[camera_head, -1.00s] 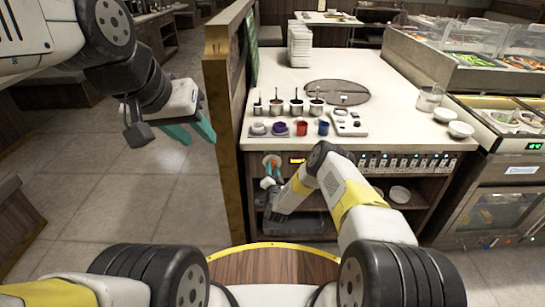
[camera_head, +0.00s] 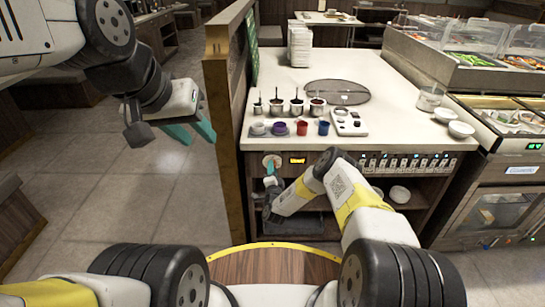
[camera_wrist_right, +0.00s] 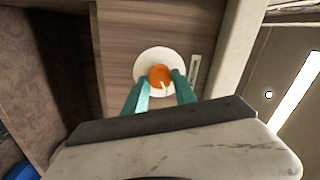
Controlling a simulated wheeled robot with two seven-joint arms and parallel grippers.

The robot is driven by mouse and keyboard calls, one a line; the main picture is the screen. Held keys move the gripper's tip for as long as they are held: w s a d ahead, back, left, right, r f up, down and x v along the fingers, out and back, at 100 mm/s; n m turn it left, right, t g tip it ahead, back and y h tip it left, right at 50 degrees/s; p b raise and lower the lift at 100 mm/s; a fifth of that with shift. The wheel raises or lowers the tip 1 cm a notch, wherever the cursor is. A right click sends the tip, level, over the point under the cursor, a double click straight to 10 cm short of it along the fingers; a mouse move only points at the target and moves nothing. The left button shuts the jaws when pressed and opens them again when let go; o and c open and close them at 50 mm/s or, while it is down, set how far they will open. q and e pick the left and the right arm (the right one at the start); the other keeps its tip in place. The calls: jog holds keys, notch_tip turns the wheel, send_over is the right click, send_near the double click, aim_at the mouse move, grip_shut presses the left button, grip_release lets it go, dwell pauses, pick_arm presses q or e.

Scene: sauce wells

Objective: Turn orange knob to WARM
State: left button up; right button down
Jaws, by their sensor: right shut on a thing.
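The orange knob (camera_wrist_right: 159,76) sits on a round white plate (camera_wrist_right: 158,56) on the wooden front panel of the counter. In the right wrist view my right gripper (camera_wrist_right: 160,84) is shut on the knob, with one teal fingertip on either side of it. A pale mark shows on the knob's face; the lettering around it is too small to read. In the head view the white plate (camera_head: 268,160) shows, and my right gripper (camera_head: 271,169) covers most of the knob. My left gripper (camera_head: 192,132) hangs at the left over the floor, its teal fingers apart and empty.
A small lit yellow display (camera_head: 297,160) is right of the knob, with a row of switches (camera_head: 405,163) further right. Sauce pots (camera_head: 297,107) and small cups (camera_head: 302,128) stand on the counter (camera_head: 390,95). A wooden partition (camera_head: 222,130) rises between my arms.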

jog(key=shift+f, duration=0.1)
jog(key=c, duration=1)
grip_release()
jog(key=shift+s, duration=0.1)
jog(key=s, duration=0.7)
jog(key=shift+s+d+f, duration=0.15)
jog(key=shift+s, duration=0.15)
